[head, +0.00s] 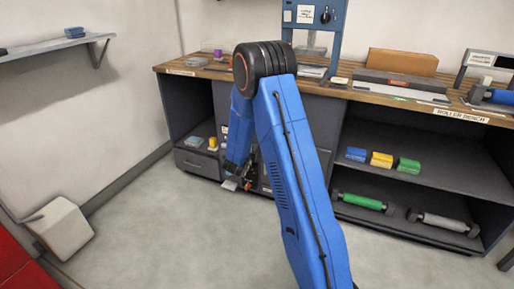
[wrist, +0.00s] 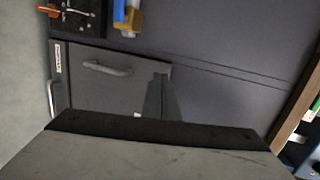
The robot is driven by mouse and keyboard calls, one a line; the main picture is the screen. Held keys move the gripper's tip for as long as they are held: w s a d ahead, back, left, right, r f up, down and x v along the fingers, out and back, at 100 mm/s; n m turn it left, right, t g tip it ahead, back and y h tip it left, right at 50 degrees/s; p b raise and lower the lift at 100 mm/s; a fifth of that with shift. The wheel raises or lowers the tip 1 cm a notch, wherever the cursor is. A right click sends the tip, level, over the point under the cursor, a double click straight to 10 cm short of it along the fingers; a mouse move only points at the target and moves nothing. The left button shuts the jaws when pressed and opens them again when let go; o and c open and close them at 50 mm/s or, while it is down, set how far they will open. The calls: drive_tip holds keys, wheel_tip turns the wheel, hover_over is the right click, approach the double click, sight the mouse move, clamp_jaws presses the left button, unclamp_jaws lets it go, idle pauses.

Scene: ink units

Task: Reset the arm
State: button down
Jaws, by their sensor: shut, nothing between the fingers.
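My blue arm rises from the bottom of the head view, bends at a black elbow above the bench edge, and its forearm hangs down in front of the bench. My gripper (head: 236,184) is small and partly hidden there, low before the dark cabinet fronts. In the wrist view my gripper's dark fingers (wrist: 161,78) are together, with nothing seen between them. They point toward a grey panel with a handle (wrist: 107,68). I cannot tell the exact gap between fingers and panel.
The roller bench (head: 462,117) runs along the back wall. Blue, yellow and green blocks (head: 381,160) sit on its upper shelf, with a green roller (head: 362,202) and a grey roller (head: 444,221) below. A white block (head: 60,228) stands on the left floor. The middle floor is clear.

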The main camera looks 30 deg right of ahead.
drive_tip(key=s+a+r+n+y, duration=1)
drive_tip(key=s+a+r+n, duration=0.45)
drive_tip(key=a+r, duration=0.45)
drive_tip(key=s+a+r+n+g, duration=0.1)
drive_tip(key=s+n, duration=0.5)
drive_tip(key=s, duration=1.3)
drive_tip(key=s+r+n+g, duration=0.1)
drive_tip(key=s+n+g, duration=0.3)
drive_tip(key=s, duration=1.5)
drive_tip(key=shift+a+r+n, duration=0.15)
drive_tip(key=shift+a+n, duration=0.2)
drive_tip(key=shift+n, duration=0.9)
